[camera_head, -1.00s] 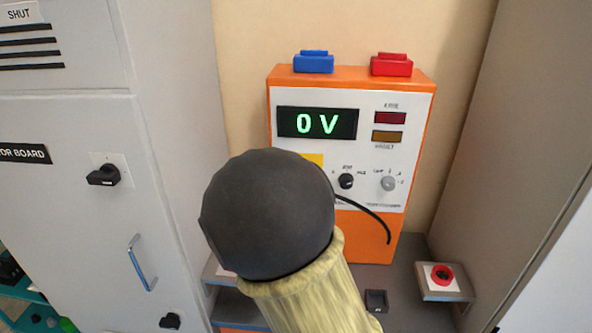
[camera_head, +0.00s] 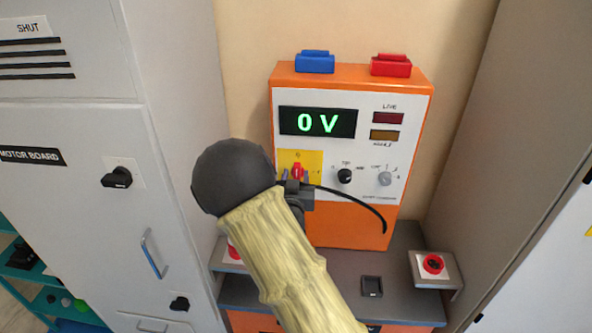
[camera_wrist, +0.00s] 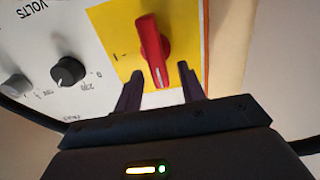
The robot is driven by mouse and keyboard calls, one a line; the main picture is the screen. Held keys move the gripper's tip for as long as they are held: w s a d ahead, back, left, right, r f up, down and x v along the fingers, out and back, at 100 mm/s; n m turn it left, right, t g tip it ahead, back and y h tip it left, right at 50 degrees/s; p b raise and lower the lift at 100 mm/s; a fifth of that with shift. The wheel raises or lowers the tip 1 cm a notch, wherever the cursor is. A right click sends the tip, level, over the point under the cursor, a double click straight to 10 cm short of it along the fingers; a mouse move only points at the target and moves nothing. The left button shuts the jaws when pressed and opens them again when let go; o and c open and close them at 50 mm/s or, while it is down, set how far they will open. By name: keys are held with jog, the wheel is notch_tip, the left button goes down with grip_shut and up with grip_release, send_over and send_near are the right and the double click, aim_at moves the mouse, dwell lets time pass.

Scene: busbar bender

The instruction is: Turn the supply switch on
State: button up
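The supply switch appears to be the red rotary knob (camera_head: 297,169) on a yellow plate (camera_head: 314,160), low on the left of the orange unit's front. In the wrist view the knob (camera_wrist: 152,45) is near upright in the picture, its white line at the end toward my fingers. A small mark stands on the plate left of it. My gripper (camera_head: 298,174) is open at the plate, and the wrist view shows its two dark fingers apart (camera_wrist: 159,80), with the knob's near end between them in the picture. I cannot tell whether they touch it.
The orange unit (camera_head: 350,229) reads 0 V on its display (camera_head: 318,122). A black dial (camera_head: 344,176) and a grey dial (camera_head: 385,178) sit right of the plate. A black cable loops below them. A grey cabinet (camera_head: 80,220) stands left, a red button (camera_head: 433,264) at right.

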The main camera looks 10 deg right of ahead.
jog(key=shift+x, duration=0.75)
grip_shut()
